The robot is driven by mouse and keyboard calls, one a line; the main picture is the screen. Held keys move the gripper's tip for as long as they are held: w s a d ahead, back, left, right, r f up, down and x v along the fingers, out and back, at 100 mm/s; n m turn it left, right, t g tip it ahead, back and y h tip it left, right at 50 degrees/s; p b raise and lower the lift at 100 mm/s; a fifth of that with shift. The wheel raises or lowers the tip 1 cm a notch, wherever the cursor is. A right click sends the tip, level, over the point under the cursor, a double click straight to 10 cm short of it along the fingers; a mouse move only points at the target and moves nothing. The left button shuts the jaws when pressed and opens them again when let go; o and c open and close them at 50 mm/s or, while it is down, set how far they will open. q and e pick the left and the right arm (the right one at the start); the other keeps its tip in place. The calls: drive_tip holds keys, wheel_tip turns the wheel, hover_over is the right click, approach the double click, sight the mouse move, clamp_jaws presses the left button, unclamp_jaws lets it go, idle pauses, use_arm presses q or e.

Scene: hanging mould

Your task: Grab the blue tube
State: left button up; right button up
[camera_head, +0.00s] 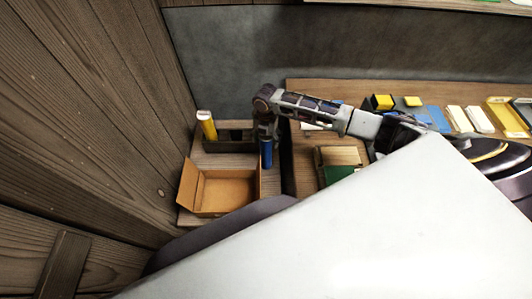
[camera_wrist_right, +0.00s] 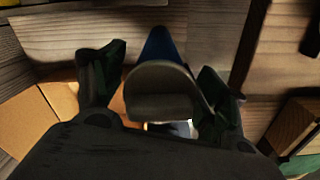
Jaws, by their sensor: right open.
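The blue tube (camera_head: 266,156) stands upright beside the open cardboard box in the head view, its upper part hidden by my right gripper (camera_head: 265,132). In the right wrist view the tube (camera_wrist_right: 160,46) shows as a blue body with a dark rounded end towards the camera. It lies between the two spread fingers of my right gripper (camera_wrist_right: 160,72). The right gripper is open, and I cannot tell whether either finger touches the tube. My left gripper is not in view.
The open cardboard box (camera_head: 225,190) stands just left of the tube. A yellow tube with a white top (camera_head: 207,126) stands by a dark open tray (camera_head: 222,147) behind. A dark upright divider (camera_head: 287,165) is close on the right; several boxes lie beyond it.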

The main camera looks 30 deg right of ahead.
idle(0.4)
drive_tip(key=c, duration=1.5)
